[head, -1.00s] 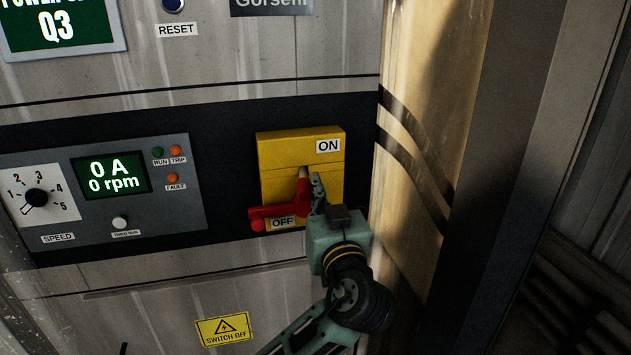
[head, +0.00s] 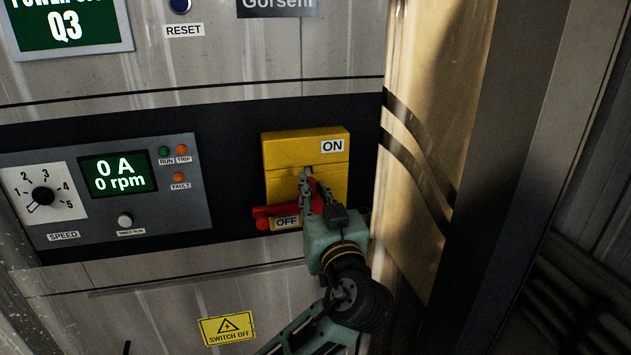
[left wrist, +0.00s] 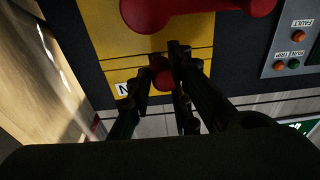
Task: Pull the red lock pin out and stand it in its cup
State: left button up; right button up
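The yellow switch box (head: 290,150) is on the panel, with ON at its top and OFF at its bottom. Its red handle (head: 268,213) points left beside the OFF label and also shows in the left wrist view (left wrist: 190,8). A round red knob, which looks like the lock pin's head (left wrist: 160,73), shows between the fingers of my left gripper (left wrist: 157,85). In the head view my left gripper (head: 315,187) is in front of the box with its fingers apart. Contact with the pin is unclear. The cup and my right gripper are not in view.
A control unit with a speed dial (head: 42,196) and a green display (head: 117,174) is left of the box. A tan post (head: 425,150) stands close on the right. A yellow warning label (head: 227,329) is on the panel below.

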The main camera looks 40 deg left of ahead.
pick_arm(q)
jog(key=o, duration=0.6)
jog(key=shift+s+a, duration=0.15)
jog(key=shift+a, duration=0.25)
jog(key=shift+c, duration=0.2)
jog(key=o, duration=0.5)
jog(key=shift+d, duration=0.25)
jog(key=shift+o, duration=0.2)
jog(key=shift+d+f, duration=0.1)
jog(key=v, duration=1.1)
jog(key=shift+s+d, duration=0.25)
jog(key=shift+d, duration=0.05)
